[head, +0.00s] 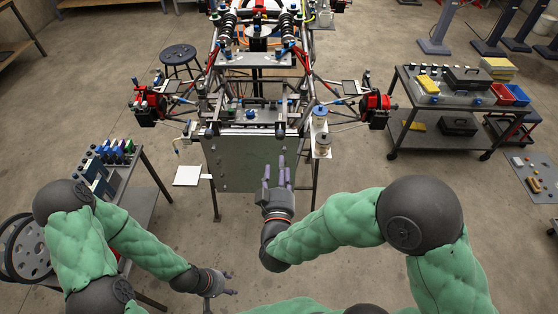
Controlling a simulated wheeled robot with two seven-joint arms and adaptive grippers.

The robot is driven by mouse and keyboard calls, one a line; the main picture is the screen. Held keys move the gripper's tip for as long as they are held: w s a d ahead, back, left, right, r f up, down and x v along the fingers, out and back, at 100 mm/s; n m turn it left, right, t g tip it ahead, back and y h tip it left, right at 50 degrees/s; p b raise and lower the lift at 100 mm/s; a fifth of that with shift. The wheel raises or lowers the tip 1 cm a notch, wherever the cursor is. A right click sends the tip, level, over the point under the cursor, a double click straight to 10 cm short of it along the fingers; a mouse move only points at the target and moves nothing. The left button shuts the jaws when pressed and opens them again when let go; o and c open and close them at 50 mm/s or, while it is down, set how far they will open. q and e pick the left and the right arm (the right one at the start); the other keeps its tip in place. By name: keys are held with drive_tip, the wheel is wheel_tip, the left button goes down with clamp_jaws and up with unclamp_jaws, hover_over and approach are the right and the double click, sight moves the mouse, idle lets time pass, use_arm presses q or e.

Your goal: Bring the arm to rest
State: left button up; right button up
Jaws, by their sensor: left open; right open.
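My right gripper (276,176) is open and empty. It points away from me, at the middle of the view, in front of the grey front panel of the tube chassis (240,160). I cannot tell whether it touches the panel. My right arm (335,225) is green-padded and bent, with its elbow out to the right. My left gripper (229,284) is open and low in the view, left of centre, over the floor. My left arm (145,245) comes in from the left and hangs lower than the right one.
A bench (140,190) with dark and coloured blocks stands at the left. A tool cart (420,130) with boxes and bins stands at the right. A round stool (179,54) is behind left of the chassis. Open floor (350,165) lies right of the chassis.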

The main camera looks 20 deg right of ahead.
drive_tip(key=shift+s, duration=0.2)
idle(0.4)
wheel_tip(320, 180, down, 23)
drive_tip(key=a+g+y+b, duration=0.2)
drive_tip(key=g+y, duration=0.3)
drive_tip(key=g, duration=0.3)
drive_tip(key=s+a+f+m+g+y+b, duration=0.1)
drive_tip(key=s+f+g+y, duration=0.3)
drive_tip(key=s+f+g, duration=0.5)
drive_tip(key=s+f+m+b, duration=0.1)
drive_tip(key=s+f, duration=0.6)
drive_tip(key=shift+s+f+m, duration=0.2)
drive_tip(key=shift+m, duration=0.2)
